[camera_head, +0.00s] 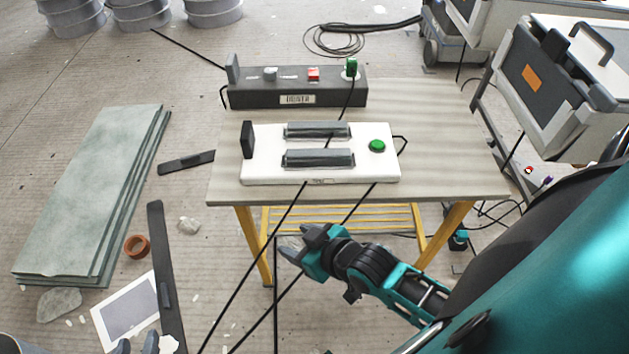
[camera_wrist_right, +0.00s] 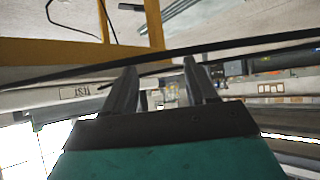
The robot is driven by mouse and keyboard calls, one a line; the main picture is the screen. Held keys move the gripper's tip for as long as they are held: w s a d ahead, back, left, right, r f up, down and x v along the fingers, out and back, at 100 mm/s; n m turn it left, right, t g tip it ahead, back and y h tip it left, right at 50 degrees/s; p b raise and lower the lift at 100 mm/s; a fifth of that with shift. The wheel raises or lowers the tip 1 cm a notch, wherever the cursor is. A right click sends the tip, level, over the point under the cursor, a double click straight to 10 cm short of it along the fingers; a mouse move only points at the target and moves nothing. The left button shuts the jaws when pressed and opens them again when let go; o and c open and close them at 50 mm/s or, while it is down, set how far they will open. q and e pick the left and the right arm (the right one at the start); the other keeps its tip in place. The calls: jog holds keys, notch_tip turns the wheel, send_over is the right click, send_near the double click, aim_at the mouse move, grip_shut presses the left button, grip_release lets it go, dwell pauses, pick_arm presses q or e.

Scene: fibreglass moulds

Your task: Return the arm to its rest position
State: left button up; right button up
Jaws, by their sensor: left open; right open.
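My right arm comes in from the right of the head view. Its gripper (camera_head: 291,243) is in front of and below the table's front edge, apart from the table. In the right wrist view the two fingers of this gripper (camera_wrist_right: 160,82) stand apart with nothing gripped between them. A dark cable passes close across the fingertips in that view. Only the finger ends of my left gripper (camera_head: 137,346) show at the bottom left edge of the head view, spread apart beside a white sheet. The rest of the left arm is out of view.
A table (camera_head: 440,150) with yellow legs carries a white box with a green button (camera_head: 377,146) and a dark driver box (camera_head: 297,92). Black cables (camera_head: 265,250) hang in front, near my right gripper. Grey-green slabs (camera_head: 90,190) lie left. Carts (camera_head: 560,85) stand right.

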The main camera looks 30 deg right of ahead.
jog(key=s+d, duration=0.1)
jog(key=s+h, duration=0.1)
jog(key=s, duration=0.1)
jog(key=shift+d+m+t, duration=0.3)
jog(key=shift+d+m, duration=0.05)
jog(key=shift+m, duration=0.05)
jog(key=shift+r, duration=0.1)
jog(key=shift+r+p, duration=0.4)
jog(key=shift+p, duration=0.05)
dwell(0.4)
dwell(0.8)
